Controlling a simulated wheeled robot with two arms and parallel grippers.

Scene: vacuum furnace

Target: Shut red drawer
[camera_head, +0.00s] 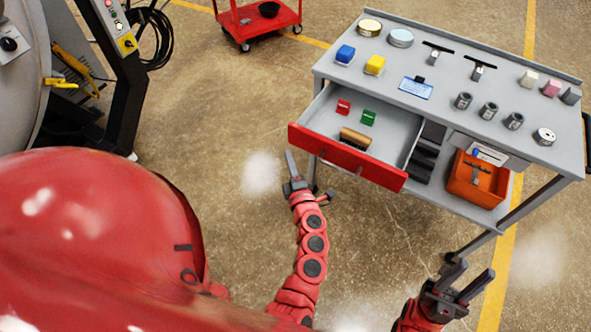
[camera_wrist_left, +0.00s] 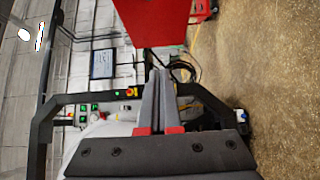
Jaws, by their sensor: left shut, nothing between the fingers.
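The red drawer (camera_head: 345,157) of the grey workbench is pulled out. Its red front faces me, with a thin bar handle low on it. Inside lie a red piece (camera_head: 343,107), a green piece (camera_head: 368,117) and a wooden-handled brush-like item (camera_head: 355,138). My left gripper (camera_head: 291,163) is shut and empty, its fingers pointing up just left of the drawer front's left end, with a small gap seen. My right gripper (camera_head: 471,277) is open and empty, low right.
The workbench top (camera_head: 440,110) carries blue and yellow blocks, round tins, tools and metal cylinders. An orange bin (camera_head: 477,180) sits on the shelf right of the drawer. A machine (camera_head: 110,60) stands at left, a red cart (camera_head: 258,20) behind. Floor left of the bench is clear.

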